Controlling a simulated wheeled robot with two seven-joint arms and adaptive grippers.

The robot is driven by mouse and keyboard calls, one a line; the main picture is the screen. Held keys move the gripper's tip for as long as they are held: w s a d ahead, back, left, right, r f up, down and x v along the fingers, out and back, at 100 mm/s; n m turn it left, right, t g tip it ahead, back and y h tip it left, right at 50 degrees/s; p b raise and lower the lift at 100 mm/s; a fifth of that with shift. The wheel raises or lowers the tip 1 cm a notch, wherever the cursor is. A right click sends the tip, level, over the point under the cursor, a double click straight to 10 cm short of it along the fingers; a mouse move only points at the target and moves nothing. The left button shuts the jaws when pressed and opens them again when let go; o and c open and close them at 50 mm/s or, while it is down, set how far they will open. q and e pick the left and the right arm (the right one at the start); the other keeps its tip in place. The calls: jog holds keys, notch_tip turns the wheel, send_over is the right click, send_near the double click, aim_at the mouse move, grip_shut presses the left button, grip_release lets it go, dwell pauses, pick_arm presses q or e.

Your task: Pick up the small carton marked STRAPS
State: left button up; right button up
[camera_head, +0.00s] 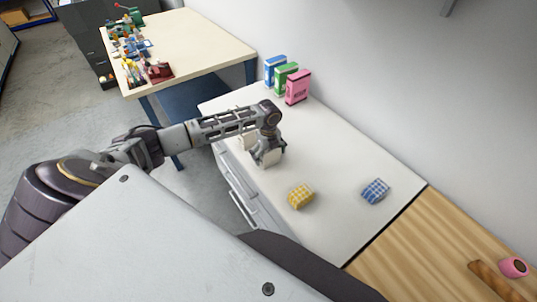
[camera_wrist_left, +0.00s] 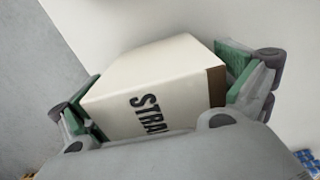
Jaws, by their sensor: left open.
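The small carton marked STRAPS (camera_wrist_left: 160,85) is off-white with dark lettering and a brown strip at one end. In the left wrist view it lies between the two green-padded fingers of my left gripper (camera_wrist_left: 165,90), which is open around it. Whether the pads touch it cannot be told. In the head view my left gripper (camera_head: 267,157) is low over the white counter (camera_head: 325,215), and only a pale part of the carton (camera_head: 247,142) shows beside it. My right gripper is not in view.
Blue, green and pink boxes (camera_head: 298,87) stand at the back by the wall. A yellow checked block (camera_head: 300,196) and a blue checked block (camera_head: 375,191) lie on the counter to the right. A wooden surface (camera_head: 430,250) adjoins it. A cluttered table (camera_head: 200,48) stands beyond.

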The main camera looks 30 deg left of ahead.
pick_arm(q)
jog(key=shift+c, duration=0.4)
jog(key=c, duration=1)
jog(key=shift+s, duration=0.1)
jog(key=shift+r, duration=0.75)
jog(key=c, duration=0.6)
notch_tip(320, 180, up, 9)
jog(key=shift+f+b, duration=0.2)
jog(key=shift+b, duration=0.2)
